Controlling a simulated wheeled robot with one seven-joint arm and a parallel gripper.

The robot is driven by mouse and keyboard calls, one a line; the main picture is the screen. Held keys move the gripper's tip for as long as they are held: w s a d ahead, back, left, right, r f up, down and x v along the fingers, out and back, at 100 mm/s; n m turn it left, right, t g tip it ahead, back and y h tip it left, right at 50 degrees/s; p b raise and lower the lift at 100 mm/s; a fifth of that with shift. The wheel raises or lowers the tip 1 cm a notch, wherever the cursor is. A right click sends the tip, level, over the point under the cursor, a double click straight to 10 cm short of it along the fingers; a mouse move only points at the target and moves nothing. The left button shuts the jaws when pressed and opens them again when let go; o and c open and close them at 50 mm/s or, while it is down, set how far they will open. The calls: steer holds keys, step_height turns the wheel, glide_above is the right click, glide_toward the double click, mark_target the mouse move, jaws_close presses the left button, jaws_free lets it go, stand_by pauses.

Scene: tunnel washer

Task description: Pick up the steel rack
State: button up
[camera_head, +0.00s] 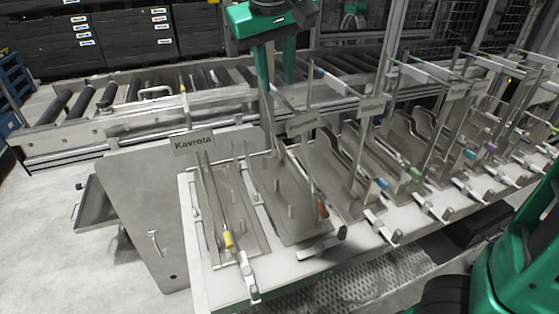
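Several steel racks stand in a row on a white bench. The nearest steel rack (222,205) has a flat base plate, thin upright rods and a "Kavrota" label; a yellow-tipped part lies on it. Another steel rack (297,200) stands to its right. I cannot tell which one the task names. My gripper (280,100) is green and hangs from the top centre, pointing down behind the labels. Its two fingers look apart, with a gap between them and nothing seen held. The lower tips are partly lost among the rods, so contact is unclear.
A roller conveyor (70,141) runs behind the white bench (209,278). A grey panel (150,200) slopes at the bench's left side. Dark drawers (125,35) stand at the back left. Open floor (50,240) lies at the left.

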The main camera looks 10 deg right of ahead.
steer(key=a+x, duration=0.1)
steer(key=x, duration=0.8)
steer(key=shift+d, duration=0.4)
steer(key=shift+w, duration=0.1)
steer(key=shift+c, duration=0.2)
jaws_close()
steer(key=shift+r, duration=0.1)
stand_by(0.6)
